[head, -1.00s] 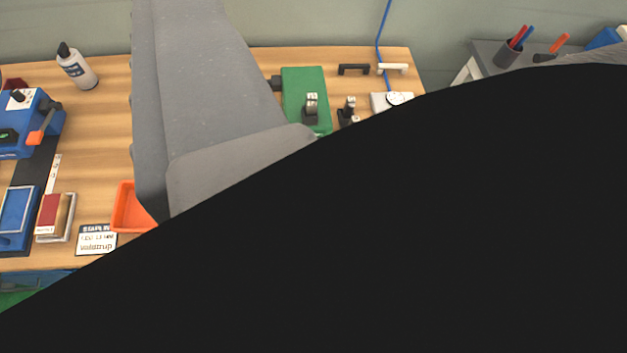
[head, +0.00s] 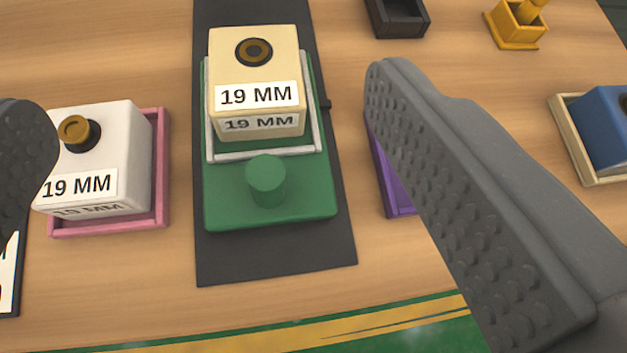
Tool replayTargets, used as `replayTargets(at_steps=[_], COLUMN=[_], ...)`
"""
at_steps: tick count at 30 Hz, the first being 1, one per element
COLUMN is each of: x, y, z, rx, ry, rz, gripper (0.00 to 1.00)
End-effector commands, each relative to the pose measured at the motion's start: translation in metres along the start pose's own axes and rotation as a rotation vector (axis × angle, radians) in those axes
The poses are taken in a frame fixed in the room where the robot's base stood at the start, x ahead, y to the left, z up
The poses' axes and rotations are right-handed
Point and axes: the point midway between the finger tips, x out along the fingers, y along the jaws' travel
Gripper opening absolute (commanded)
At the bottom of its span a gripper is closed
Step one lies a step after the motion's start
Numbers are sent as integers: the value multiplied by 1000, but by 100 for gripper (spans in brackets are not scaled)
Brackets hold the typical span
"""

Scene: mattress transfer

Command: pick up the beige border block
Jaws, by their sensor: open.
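The beige border block (head: 236,67) has a dark round knob with a brown centre on top and a "19 MM" label on its front. It sits in a metal frame on a green base (head: 300,207) with a green cylinder knob in front. My gripper (head: 205,120) is open, its left finger at the left edge and its right finger right of the block. The fingers are wide apart, on either side of the block, and do not appear to touch it. Whether they are at its height I cannot tell.
A white "19 MM" block (head: 108,150) stands in a pink tray (head: 160,185) at left. A purple tray (head: 399,198) is partly behind my right finger. A blue block (head: 603,125) sits in a tan tray at right. A black tray (head: 398,18) and yellow holder (head: 517,28) are behind.

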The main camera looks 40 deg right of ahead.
Motion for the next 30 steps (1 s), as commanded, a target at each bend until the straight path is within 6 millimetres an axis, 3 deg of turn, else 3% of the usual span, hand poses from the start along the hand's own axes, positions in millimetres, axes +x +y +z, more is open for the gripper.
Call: replayTargets(at_steps=[1,5,11,30], x=[4,8,19,92], y=[5,10,11,10], z=[18,35,35,36], rx=[4,7,8,8], ry=[-12,-18,-16,-14], rz=[6,11,12,10], gripper=[81,81,81,81])
